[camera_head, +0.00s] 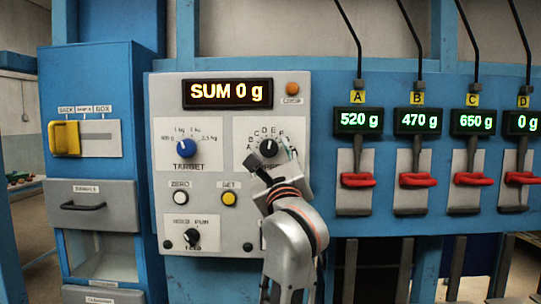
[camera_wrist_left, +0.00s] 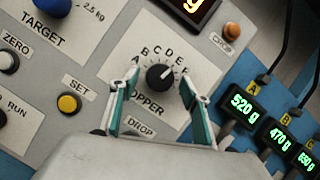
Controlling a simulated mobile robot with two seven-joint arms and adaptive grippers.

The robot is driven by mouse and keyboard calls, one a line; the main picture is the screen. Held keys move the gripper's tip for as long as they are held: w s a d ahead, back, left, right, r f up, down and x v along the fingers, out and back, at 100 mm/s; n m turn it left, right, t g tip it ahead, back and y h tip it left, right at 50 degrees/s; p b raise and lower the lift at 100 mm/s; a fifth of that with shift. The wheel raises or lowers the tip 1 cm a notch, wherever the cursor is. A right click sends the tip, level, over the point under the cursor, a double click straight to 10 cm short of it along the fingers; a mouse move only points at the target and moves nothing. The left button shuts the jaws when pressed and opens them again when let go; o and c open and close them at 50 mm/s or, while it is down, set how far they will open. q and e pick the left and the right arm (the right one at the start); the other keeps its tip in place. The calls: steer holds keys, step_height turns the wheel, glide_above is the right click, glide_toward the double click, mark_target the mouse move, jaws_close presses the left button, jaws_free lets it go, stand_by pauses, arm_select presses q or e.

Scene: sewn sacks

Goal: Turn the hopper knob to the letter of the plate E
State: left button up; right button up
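The hopper knob (camera_wrist_left: 160,76) is a round black dial on a white label plate with a ring of letters above it. It also shows in the head view (camera_head: 269,148), partly behind my gripper. A small white mark on it points up and right in the wrist view; I cannot tell exactly which letter it meets. My left gripper (camera_wrist_left: 160,92) is open, with green-lined fingers on either side of the knob's lower part and a visible gap to it. It reaches up to the hopper plate in the head view (camera_head: 272,155). My right gripper is not in view.
The blue target knob (camera_head: 184,147), the white zero button (camera_head: 180,198), the yellow set button (camera_head: 229,198) and the black run knob (camera_head: 192,237) share the panel. The display (camera_head: 228,93) reads SUM 0 g. Red levers (camera_head: 357,180) stand in a row at right.

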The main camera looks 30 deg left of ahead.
mark_target(269, 106)
arm_select(q)
step_height(269, 106, up, 10)
stand_by(0.6)
stand_by(0.5)
